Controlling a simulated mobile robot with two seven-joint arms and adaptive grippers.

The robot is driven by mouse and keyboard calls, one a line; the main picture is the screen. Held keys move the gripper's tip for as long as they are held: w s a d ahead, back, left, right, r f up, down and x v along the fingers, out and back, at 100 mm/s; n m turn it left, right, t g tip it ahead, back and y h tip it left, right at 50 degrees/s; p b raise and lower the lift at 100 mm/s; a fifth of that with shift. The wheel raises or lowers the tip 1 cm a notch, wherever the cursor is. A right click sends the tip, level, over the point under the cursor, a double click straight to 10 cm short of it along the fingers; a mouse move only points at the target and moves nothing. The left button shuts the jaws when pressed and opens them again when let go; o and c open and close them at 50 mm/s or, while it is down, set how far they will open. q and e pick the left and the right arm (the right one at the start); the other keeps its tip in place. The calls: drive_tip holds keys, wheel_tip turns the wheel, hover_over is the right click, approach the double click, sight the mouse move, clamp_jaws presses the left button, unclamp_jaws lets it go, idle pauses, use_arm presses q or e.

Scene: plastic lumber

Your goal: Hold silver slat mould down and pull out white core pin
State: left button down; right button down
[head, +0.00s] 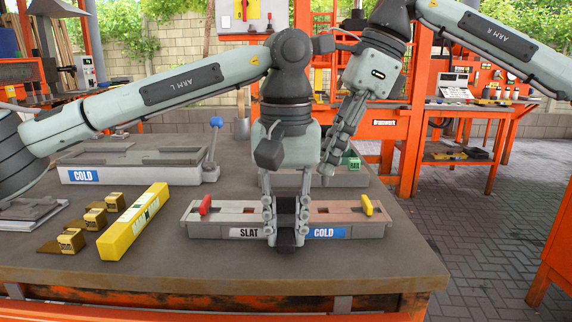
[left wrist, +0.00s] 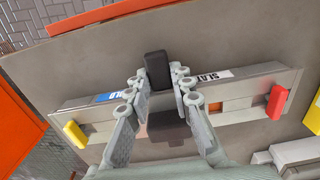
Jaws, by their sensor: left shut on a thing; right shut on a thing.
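The silver slat mould (head: 345,230) lies flat near the table's front edge, with SLAT and COLD labels on its front face. It also shows in the left wrist view (left wrist: 258,80). My left gripper (head: 286,222) points down over its middle, shut on a black block (head: 286,238) at the mould's front. The block also shows between the fingers in the left wrist view (left wrist: 157,68). My right gripper (head: 327,172) is behind and above the mould, its fingers pointing down. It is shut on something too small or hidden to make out. I cannot make out the white core pin.
A red tab (head: 205,204) and a yellow tab (head: 367,204) stand on the mould's ends. A yellow bar (head: 135,220) and several small yellow blocks lie to the left. Behind are another COLD mould (head: 125,174) with a blue-knobbed lever (head: 215,125) and a green piece (head: 352,161).

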drive_tip(key=shift+r, duration=0.85)
use_arm(q)
drive_tip(key=c, duration=1.3)
unclamp_jaws()
drive_tip(key=shift+o, duration=0.2)
wheel_tip(320, 180, up, 7)
drive_tip(key=shift+r, duration=0.2)
use_arm(e)
wheel_tip(320, 180, up, 6)
drive_tip(key=p, duration=0.6)
drive_tip(key=shift+r, duration=0.15)
use_arm(q)
wheel_tip(320, 180, up, 7)
drive_tip(key=shift+f, duration=0.2)
